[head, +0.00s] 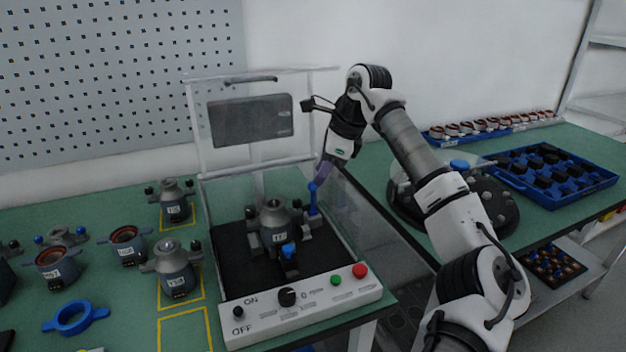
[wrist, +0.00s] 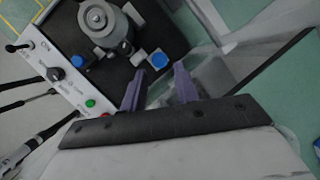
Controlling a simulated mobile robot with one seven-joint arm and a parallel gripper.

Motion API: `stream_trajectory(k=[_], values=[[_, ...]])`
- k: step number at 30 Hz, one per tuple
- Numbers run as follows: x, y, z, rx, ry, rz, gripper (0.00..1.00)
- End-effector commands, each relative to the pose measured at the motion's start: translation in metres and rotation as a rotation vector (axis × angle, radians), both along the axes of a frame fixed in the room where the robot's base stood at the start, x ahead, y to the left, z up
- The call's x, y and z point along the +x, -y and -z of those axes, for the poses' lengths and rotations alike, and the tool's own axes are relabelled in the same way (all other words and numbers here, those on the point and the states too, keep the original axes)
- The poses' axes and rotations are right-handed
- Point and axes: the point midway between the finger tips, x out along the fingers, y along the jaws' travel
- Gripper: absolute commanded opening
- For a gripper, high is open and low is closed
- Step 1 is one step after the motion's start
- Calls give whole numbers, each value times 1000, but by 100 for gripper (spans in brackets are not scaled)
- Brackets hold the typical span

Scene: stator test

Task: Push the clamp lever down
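The clamp lever (head: 312,198) has a blue handle and stands upright at the right side of the test box, beside the grey stator (head: 274,228). In the wrist view, the lever's blue end (wrist: 159,61) shows just beyond and between my fingertips. My gripper (head: 323,172) is above and close to the lever, pointing down. In the wrist view, my gripper's purple fingers (wrist: 158,80) are apart with nothing between them. I cannot tell whether a finger touches the lever. A second blue-ended clamp (head: 289,251) sits in front of the stator; it also shows in the wrist view (wrist: 78,62).
The test box has a raised clear lid (head: 262,125), clear side walls and a white control panel (head: 305,305) with knobs and red and green buttons. More stators stand on the green table at left. A round fixture (head: 480,205) and blue tray (head: 560,175) are at right.

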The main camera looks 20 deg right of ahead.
Motion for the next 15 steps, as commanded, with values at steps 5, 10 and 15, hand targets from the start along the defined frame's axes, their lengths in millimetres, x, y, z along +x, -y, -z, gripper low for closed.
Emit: stream_trajectory(k=[5, 10, 15], values=[[8, -8, 24, 3, 0, -1, 30], [11, -12, 37, 2, 0, -2, 30], [12, -13, 39, 1, 1, -1, 30]])
